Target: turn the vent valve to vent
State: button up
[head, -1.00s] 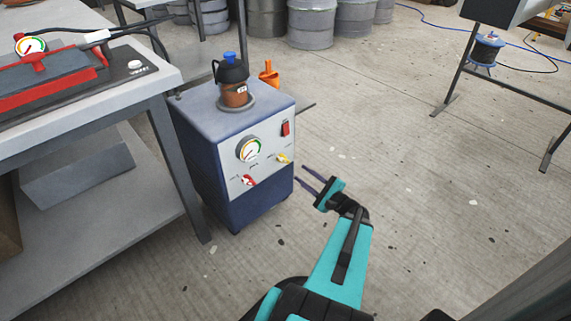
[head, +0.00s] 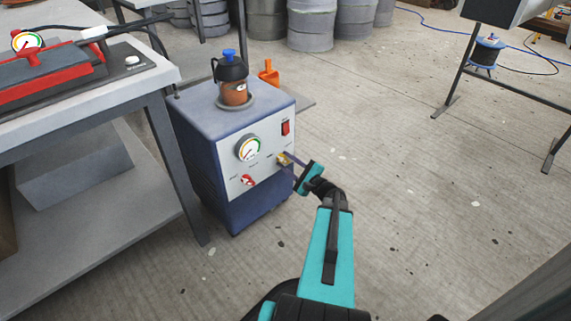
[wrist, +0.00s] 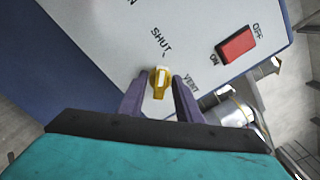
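The vent valve is a small yellow knob (head: 283,160) on the light front panel of the blue pump cabinet (head: 235,205). In the wrist view the knob (wrist: 160,82) sits between the labels SHUT and VENT, its pale handle pointing roughly at the SHUT mark. My gripper (head: 289,158) is at the panel with its purple fingers around the knob. In the wrist view my gripper (wrist: 160,94) is open, one finger on each side of the knob, with a small gap showing on both sides. The fingers partly hide the knob in the head view.
A red switch (head: 285,128), a round gauge (head: 248,149) and a red knob (head: 248,181) share the panel. A jar with a black cap (head: 233,85) stands on top. A workbench (head: 150,82) is close on the left.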

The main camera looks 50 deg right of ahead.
jog(key=c, duration=0.5)
jog(key=shift+a, duration=0.4)
jog(key=shift+c, duration=0.9)
jog(key=shift+w+d, duration=0.1)
jog(key=shift+d, duration=0.15)
